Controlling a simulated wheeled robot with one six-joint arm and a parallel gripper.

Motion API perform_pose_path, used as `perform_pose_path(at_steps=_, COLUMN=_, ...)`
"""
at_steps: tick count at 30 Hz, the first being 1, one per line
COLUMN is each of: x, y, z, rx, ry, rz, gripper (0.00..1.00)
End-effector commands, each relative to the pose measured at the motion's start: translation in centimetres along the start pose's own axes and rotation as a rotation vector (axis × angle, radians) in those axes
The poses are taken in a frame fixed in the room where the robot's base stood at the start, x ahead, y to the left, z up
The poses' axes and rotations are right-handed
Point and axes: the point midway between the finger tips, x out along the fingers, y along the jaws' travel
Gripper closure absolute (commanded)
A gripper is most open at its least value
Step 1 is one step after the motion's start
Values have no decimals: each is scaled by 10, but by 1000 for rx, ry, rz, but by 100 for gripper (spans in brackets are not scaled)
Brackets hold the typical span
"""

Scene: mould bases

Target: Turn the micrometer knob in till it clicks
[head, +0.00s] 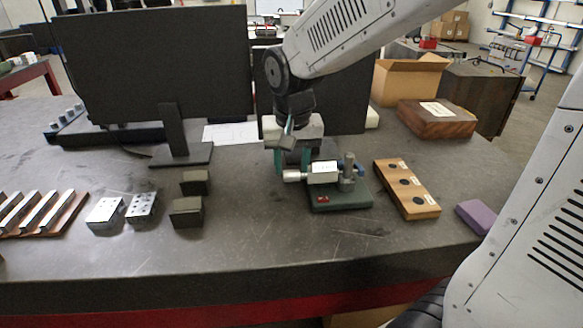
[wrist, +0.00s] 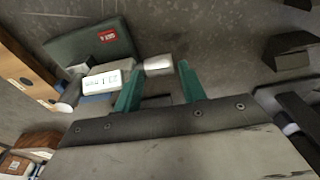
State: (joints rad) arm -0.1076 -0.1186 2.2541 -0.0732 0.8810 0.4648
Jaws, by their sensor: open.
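The micrometer (head: 325,168) is held in a stand on a green base (head: 342,196), with a white label on its body. Its silver knob (head: 292,176) points left in the head view. My gripper (head: 291,169) comes down from above at the knob, its two green fingers apart. In the wrist view, the knob (wrist: 158,65) shows between the open fingertips (wrist: 160,69), with a gap on either side. The labelled body (wrist: 105,80) lies just left of the left finger there. Neither finger visibly grips the knob.
A wooden block with dark holes (head: 407,190) stands right of the base, and a purple block (head: 476,216) farther right. Two dark blocks (head: 187,212) are left. A monitor (head: 155,65) stands behind. The table front is clear.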

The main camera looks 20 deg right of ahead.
Motion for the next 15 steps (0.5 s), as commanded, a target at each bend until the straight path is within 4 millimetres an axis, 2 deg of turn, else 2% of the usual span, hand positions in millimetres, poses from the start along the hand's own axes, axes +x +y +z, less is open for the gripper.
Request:
perform_pose_path(at_steps=3, x=-23, y=0, z=-1, rx=0, ry=4, rz=-2, gripper=59)
perform_pose_path(at_steps=7, x=-43, y=0, z=0, rx=0, ry=3, rz=-1, gripper=59)
perform_pose_path(at_steps=15, x=-59, y=0, z=0, rx=0, ry=0, rz=0, gripper=59)
